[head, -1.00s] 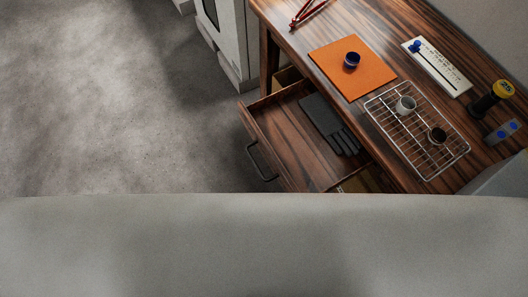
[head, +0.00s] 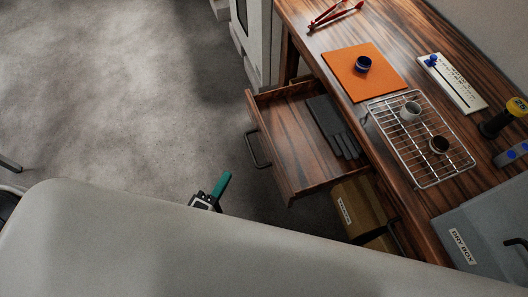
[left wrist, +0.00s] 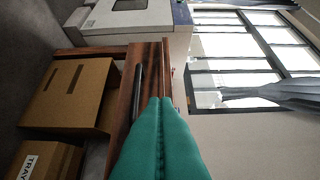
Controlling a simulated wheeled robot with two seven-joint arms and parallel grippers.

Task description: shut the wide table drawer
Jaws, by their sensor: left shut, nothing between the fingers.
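The wide table drawer (head: 290,148) is pulled out from the dark striped wooden table (head: 415,75) in the head view. Its front carries a dark bar handle (head: 257,150). In the left wrist view the handle (left wrist: 137,92) shows on the brown drawer front, just beyond my fingertips in the picture. My left gripper (head: 222,185) has teal fingers, shut and empty, below and left of the drawer front in the head view, apart from the handle there. The shut fingers (left wrist: 160,103) also fill the lower middle of the left wrist view. My right gripper is not in view.
A dark grey item (head: 333,127) lies inside the drawer. A wire rack (head: 436,170) with two small cups and an orange mat (head: 382,84) are on the tabletop. Cardboard boxes (head: 350,207) stand under the table. Open floor (head: 110,100) lies left of the drawer.

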